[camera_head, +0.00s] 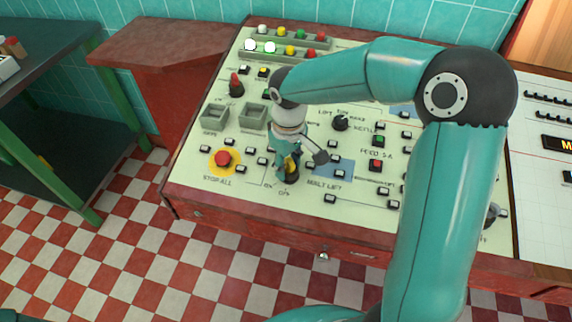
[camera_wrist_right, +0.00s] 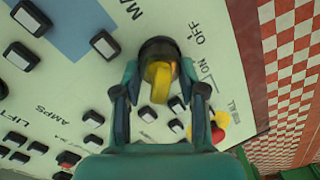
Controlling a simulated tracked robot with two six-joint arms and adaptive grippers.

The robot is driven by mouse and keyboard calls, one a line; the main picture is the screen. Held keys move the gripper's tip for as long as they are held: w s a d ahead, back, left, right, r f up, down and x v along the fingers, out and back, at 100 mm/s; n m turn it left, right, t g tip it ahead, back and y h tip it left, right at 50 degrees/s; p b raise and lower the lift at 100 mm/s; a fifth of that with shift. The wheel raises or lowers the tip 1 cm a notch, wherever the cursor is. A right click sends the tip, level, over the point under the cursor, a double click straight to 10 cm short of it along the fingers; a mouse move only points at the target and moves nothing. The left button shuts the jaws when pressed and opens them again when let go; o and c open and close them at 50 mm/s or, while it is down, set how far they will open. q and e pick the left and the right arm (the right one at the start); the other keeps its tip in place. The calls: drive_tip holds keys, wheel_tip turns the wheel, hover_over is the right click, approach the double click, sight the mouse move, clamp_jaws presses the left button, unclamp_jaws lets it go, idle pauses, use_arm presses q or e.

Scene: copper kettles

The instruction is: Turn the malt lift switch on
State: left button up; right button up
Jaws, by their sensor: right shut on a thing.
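The malt lift switch is a round dark knob with a yellow handle (camera_head: 291,167) on the cream control panel (camera_head: 222,190). ON and OFF are printed beside it, and MALT LIFT stands to its right in the head view. My right gripper (camera_head: 289,160) reaches down over the switch and is shut on it. In the right wrist view the switch (camera_wrist_right: 160,70) sits between the two fingers of my right gripper (camera_wrist_right: 161,90). I cannot tell which mark the handle points to. My left gripper is not in view.
A red stop button (camera_head: 222,158) on a yellow disc lies left of the switch. Several small push buttons, a black knob (camera_head: 341,123) and lamps (camera_head: 290,50) cover the panel. My right arm hides part of its right side. A green-legged table (camera_head: 60,50) stands left.

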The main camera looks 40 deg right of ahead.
drive_tip(key=shift+s+f, duration=0.1)
drive_tip(key=shift+s, duration=0.05)
drive_tip(key=o, duration=1.1)
drive_tip(key=shift+o, duration=0.2)
drive_tip(key=shift+r, duration=0.4)
wheel_tip(320, 180, up, 11)
drive_tip(key=shift+r, duration=0.15)
